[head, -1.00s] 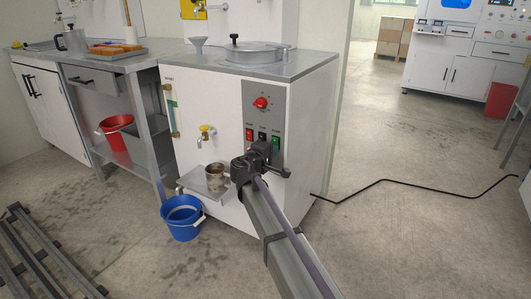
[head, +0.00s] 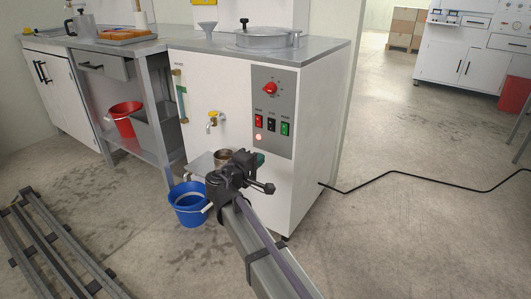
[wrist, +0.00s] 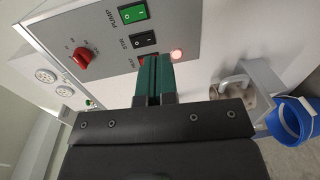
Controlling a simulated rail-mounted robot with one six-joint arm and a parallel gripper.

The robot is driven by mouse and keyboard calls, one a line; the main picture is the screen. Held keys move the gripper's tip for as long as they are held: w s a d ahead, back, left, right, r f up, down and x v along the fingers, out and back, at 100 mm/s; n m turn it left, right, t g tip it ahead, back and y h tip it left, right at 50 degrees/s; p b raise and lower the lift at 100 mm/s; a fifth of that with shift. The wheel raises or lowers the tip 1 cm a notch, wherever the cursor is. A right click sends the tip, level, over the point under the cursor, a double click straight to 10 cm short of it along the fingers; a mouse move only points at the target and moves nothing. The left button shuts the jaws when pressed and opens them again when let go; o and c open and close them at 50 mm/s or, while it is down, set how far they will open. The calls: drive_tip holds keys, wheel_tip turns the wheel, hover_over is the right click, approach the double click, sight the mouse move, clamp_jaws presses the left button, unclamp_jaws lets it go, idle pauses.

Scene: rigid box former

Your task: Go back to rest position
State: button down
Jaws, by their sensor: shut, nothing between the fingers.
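My gripper (head: 262,159) has dark green fingers, shut with nothing between them. In the head view it is in front of the white machine (head: 225,80), below its grey control panel (head: 284,90). The wrist view shows the fingertips (wrist: 153,62) pointing toward the panel, overlapping the red switch in the picture. I cannot tell whether they touch it. A small round light (head: 258,137) under the switches glows; it also shows in the wrist view (wrist: 176,55).
A metal cup (head: 223,157) stands on the drip tray (head: 201,164), under the yellow-handled tap (head: 214,118). A blue bucket (head: 188,207) is on the floor below. Dark rails (head: 55,245) lie at left. A black cable (head: 400,177) crosses open floor at right.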

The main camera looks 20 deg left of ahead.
drive_tip(key=shift+s, duration=0.2)
idle(0.3)
drive_tip(key=s+d+f+m+g+p, duration=0.2)
drive_tip(key=s+d+f+m+g, duration=0.15)
drive_tip(key=d, duration=0.45)
drive_tip(key=s+d+f+m+g+p, duration=0.1)
drive_tip(key=s+d+f+m+g, duration=0.15)
drive_tip(key=d+g, duration=0.4)
drive_tip(key=s+d+f+m+g+p, duration=0.2)
drive_tip(key=s+d+f, duration=0.15)
drive_tip(key=d, duration=0.65)
drive_tip(key=s+d+r+m+g+y+p, duration=0.2)
drive_tip(key=s+d+m+p, duration=0.15)
drive_tip(key=d, duration=0.75)
drive_tip(key=s+d+r+m+g+y+p, duration=0.1)
drive_tip(key=s+d+r+m+g+p, duration=0.25)
drive_tip(key=d, duration=0.65)
wheel_tip(320, 180, up, 37)
drive_tip(key=d+t+p, duration=0.1)
drive_tip(key=p, duration=3.5)
drive_tip(key=shift+s+m, duration=0.3)
drive_tip(key=shift+s, duration=0.1)
